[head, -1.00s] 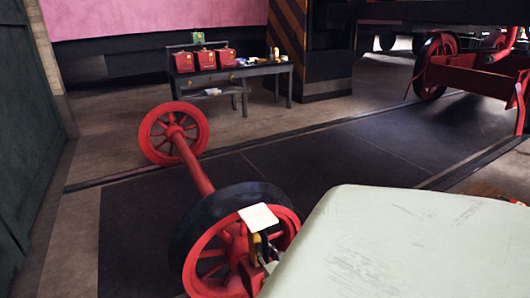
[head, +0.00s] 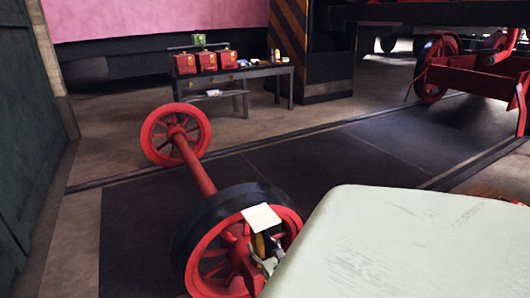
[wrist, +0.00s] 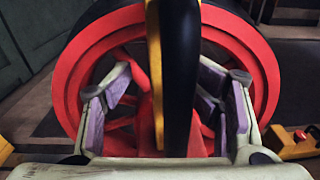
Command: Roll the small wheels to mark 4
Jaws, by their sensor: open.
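The small wheels are a wheelset: a far red spoked wheel (head: 145,132) and a near red wheel with a dark rim (head: 205,225), joined by a red axle (head: 195,168). The set stands upright on the dark floor strip. My gripper (head: 268,252) is at the near wheel, partly hidden by my pale body. In the wrist view my gripper (wrist: 165,105) is open, with its fingers spread in front of the red wheel face (wrist: 75,65). A black and yellow upright piece (wrist: 175,80) stands between them; I cannot tell whether they touch it. No mark 4 is readable.
A bench (head: 265,72) with red boxes (head: 207,61) stands at the back. A striped pillar (head: 290,30) is beside it. A red vehicle frame (head: 470,78) is at the right, a dark green wall (head: 25,150) at the left. The dark floor strip (head: 310,165) is clear to the right.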

